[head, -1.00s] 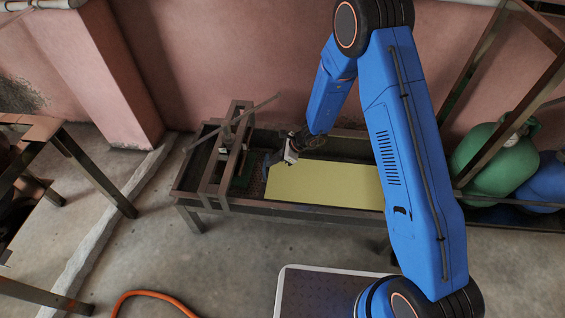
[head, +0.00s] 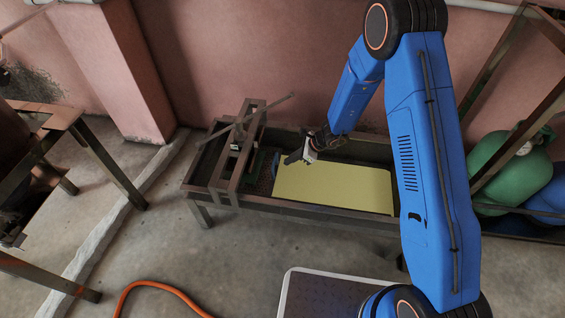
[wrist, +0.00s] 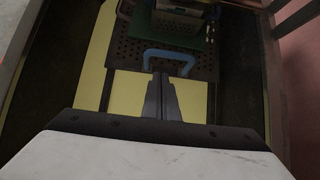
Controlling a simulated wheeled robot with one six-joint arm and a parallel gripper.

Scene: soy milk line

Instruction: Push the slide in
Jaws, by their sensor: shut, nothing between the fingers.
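The slide (wrist: 130,50) is a dark perforated plate with a blue U-shaped handle (wrist: 185,58) on its near edge in the wrist view. In the head view its perforated surface (head: 264,182) shows small, between the press frame and the yellow surface. My gripper (wrist: 160,80) is shut and empty. Its fingertips point at the handle's middle, just short of it or touching it; I cannot tell which. In the head view my gripper (head: 291,158) hangs over the left end of the yellow surface (head: 335,190).
A long metal trough (head: 305,217) holds the yellow surface. A metal press frame with a slanted bar (head: 230,165) stands over its left end. A table (head: 95,155) stands at the left, and an orange hose (head: 160,284) lies on the floor.

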